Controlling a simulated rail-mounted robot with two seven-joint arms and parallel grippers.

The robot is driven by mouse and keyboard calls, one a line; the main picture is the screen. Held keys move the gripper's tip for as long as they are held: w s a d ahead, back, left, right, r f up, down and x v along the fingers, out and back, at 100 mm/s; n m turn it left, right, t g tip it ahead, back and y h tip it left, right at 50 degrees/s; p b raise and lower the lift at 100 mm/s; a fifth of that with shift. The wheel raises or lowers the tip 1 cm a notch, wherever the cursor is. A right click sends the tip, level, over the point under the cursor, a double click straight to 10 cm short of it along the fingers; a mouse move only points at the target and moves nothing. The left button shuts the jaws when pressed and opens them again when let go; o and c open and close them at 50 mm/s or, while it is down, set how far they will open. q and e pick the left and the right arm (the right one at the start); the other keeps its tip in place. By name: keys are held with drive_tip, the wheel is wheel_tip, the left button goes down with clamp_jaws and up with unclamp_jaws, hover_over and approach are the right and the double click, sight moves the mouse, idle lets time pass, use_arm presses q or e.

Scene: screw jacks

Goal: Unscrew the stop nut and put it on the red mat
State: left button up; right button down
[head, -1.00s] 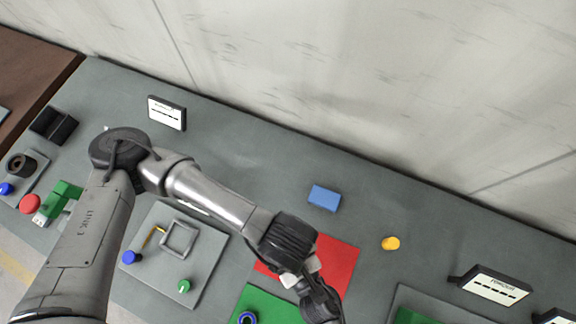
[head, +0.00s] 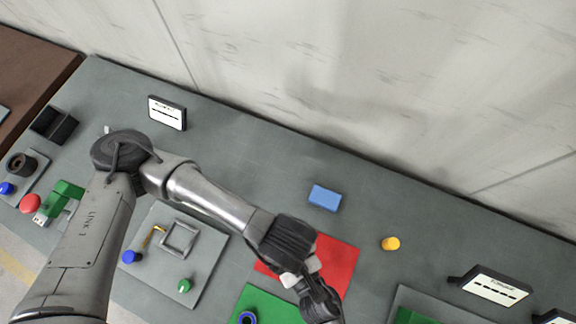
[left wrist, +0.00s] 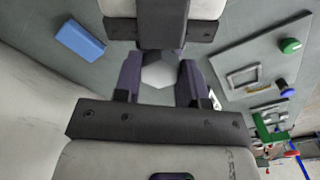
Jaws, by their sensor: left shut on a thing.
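In the left wrist view, my left gripper (left wrist: 160,78) is shut on a pale grey hexagonal piece (left wrist: 159,70), which looks like the stop nut. It sits between the two dark fingertips. In the head view, my left arm reaches over the red mat (head: 340,262), and its wrist covers the mat's left and lower part. The fingertips and the nut are hidden there behind the wrist. The visible part of the red mat is bare. My right gripper is in neither view.
A green mat (head: 282,308) with a blue ring (head: 248,317) lies just below the red mat. A blue block (head: 325,197) and a yellow piece (head: 390,243) lie behind and right. A grey plate (head: 205,262) with a square frame is at left. The table's back middle is clear.

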use_arm(q)
drive_tip(key=shift+c, duration=0.5)
drive_tip(key=n, duration=0.3)
drive_tip(key=o, duration=1)
